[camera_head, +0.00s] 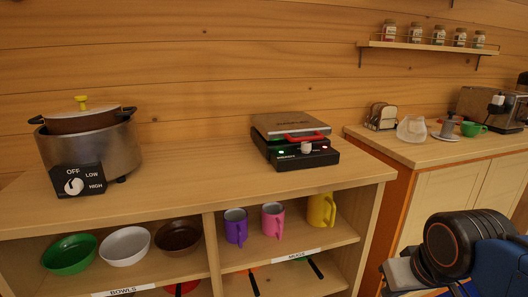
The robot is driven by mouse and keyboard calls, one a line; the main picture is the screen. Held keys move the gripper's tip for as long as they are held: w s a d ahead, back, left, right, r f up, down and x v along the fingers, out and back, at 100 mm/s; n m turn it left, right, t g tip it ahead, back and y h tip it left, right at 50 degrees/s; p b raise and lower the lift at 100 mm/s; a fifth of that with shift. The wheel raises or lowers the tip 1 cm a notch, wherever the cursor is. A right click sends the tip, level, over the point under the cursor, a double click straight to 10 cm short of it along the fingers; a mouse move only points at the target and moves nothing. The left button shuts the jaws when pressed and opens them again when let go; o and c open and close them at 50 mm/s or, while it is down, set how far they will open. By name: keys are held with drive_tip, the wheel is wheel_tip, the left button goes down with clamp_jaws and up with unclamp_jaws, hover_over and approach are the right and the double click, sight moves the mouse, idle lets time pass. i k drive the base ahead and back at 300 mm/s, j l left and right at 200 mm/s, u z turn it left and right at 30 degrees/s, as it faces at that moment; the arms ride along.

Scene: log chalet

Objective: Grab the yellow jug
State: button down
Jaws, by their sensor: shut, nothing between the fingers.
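The yellow jug (320,211) stands upright on the upper shelf of the open cabinet, at the right end of a row. It looks like a mug with its handle towards the lower right. A pink mug (272,220) and a purple mug (236,227) stand to its left, apart from it. My arm shows at the lower right as a black joint and a blue link, well to the right of the jug. The fingers of my gripper cannot be made out in this view.
Above the jug is the cabinet top (205,177), bearing a slow cooker (122,150) and a waffle maker (297,141). A divider separates the mugs from several bowls (125,244). The cabinet's right side wall stands close beside the jug. A counter (420,151) lies further right.

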sight(321, 210)
drive_tip(key=z, duration=0.75)
drive_tip(key=k+j+z, duration=0.1)
drive_tip(key=j+z, duration=0.25)
drive_tip(key=k+j+z, duration=0.15)
drive_tip(key=j+z, duration=0.2)
drive_tip(key=k+j+z, duration=0.2)
drive_tip(key=z, duration=0.15)
drive_tip(key=k+j, duration=0.25)
drive_tip(key=j, duration=0.15)
